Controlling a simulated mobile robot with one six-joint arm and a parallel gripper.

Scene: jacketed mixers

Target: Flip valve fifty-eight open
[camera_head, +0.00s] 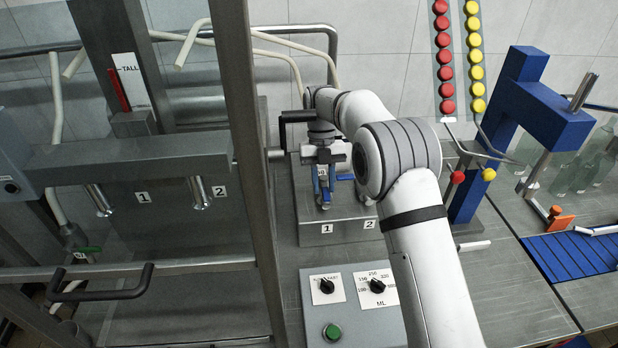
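My gripper (324,190) points down over the steel block with labels 1 and 2, right of the frame post. Blue parts show at its fingertips, and I cannot tell whether it is open or holds anything. A blue lever (345,177) lies just right of the fingers.
A dark door handle (105,294) and frame post (250,150) stand left of my arm. A control box (352,318) with two knobs and a green button is below. A blue stand (535,105) and glass bottles (575,170) are at the right.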

